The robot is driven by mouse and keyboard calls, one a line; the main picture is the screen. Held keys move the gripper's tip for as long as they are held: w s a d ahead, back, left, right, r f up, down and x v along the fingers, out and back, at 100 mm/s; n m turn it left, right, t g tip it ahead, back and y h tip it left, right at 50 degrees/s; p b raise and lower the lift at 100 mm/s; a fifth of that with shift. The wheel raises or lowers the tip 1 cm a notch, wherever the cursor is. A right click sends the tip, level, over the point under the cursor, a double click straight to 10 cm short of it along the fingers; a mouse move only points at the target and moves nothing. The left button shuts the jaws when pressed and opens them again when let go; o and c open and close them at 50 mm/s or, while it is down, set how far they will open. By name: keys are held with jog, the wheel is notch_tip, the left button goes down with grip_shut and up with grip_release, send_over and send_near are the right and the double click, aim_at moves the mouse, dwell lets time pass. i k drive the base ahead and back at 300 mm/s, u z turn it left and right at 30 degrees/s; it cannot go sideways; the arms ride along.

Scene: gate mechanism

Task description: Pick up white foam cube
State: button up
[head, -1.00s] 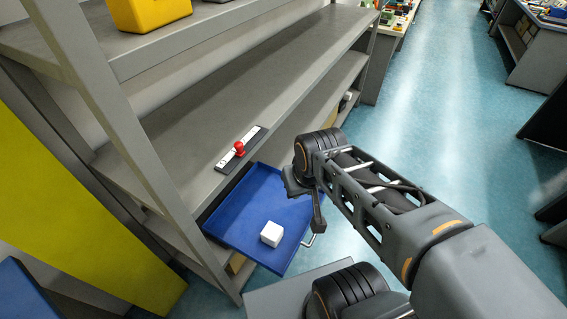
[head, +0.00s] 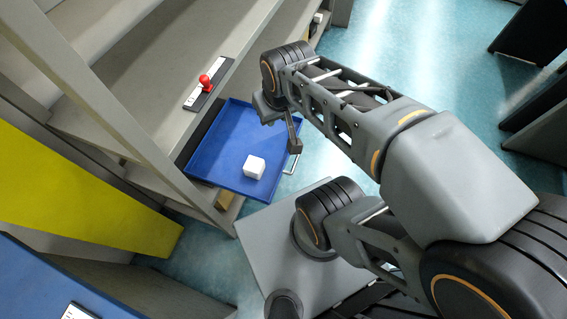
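The white foam cube (head: 254,167) sits in the open blue drawer (head: 207,167), near its front edge. The drawer is pulled out of the grey shelf unit and has a pale metal handle (head: 291,164) on its front. My gripper (head: 293,146) is above the right side of the drawer, to the upper right of the cube and apart from it. It is seen small and from the side, so its finger opening cannot be made out.
A red knob (head: 205,80) on a black and white plate sits on the shelf (head: 150,70) above the drawer. A yellow panel (head: 80,190) and a blue surface (head: 60,280) are at left. Open blue-green floor (head: 420,50) lies at upper right.

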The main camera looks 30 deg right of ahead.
aim_at(254, 167)
jog(key=u, duration=3.7)
jog(key=k, duration=0.8)
jog(key=z, duration=0.45)
